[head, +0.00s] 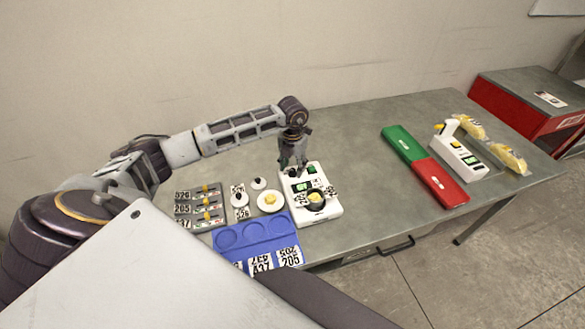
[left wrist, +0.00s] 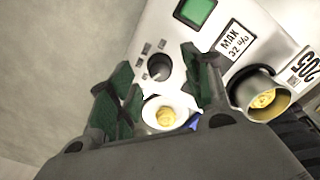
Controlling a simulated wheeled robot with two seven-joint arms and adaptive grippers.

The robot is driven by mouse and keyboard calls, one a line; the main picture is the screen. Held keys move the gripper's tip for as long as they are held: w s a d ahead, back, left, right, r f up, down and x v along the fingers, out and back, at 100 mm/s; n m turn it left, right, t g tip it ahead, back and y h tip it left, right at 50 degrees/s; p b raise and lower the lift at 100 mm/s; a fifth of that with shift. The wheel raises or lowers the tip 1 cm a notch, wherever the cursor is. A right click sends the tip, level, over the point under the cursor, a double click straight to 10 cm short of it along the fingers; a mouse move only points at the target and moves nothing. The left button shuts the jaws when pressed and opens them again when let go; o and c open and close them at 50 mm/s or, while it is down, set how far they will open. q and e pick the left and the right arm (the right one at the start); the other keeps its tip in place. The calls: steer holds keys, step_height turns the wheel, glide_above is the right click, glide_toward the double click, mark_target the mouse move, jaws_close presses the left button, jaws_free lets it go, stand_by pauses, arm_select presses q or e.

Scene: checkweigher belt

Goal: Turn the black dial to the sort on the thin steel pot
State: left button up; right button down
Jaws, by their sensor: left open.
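The black dial (left wrist: 159,67) is on the white checkweigher box (head: 324,212), with small printed marks beside it. In the left wrist view it shows between and beyond the fingertips of my left gripper (left wrist: 160,75); I cannot tell whether they touch it. The left gripper (head: 294,168) is open and empty, pointing down over the far left part of the box. A thin steel pot (left wrist: 242,97) with yellow contents stands on the box, also seen in the head view (head: 315,206). A number tag (left wrist: 303,65), seemingly 205, is beside it. My right gripper is not in view.
A grey panel (head: 187,222) with yellow sliders and number labels, a white dish (head: 264,206) with yellow contents and a blue tray (head: 270,226) with cards lie left of the box. Green (head: 398,141) and red (head: 440,184) trays lie right. Clear table lies between.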

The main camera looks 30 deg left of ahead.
arm_select(q)
steer(key=shift+f, duration=0.9)
steer(key=shift+c, duration=0.2)
steer(key=c, duration=1)
steer(key=shift+c, duration=0.2)
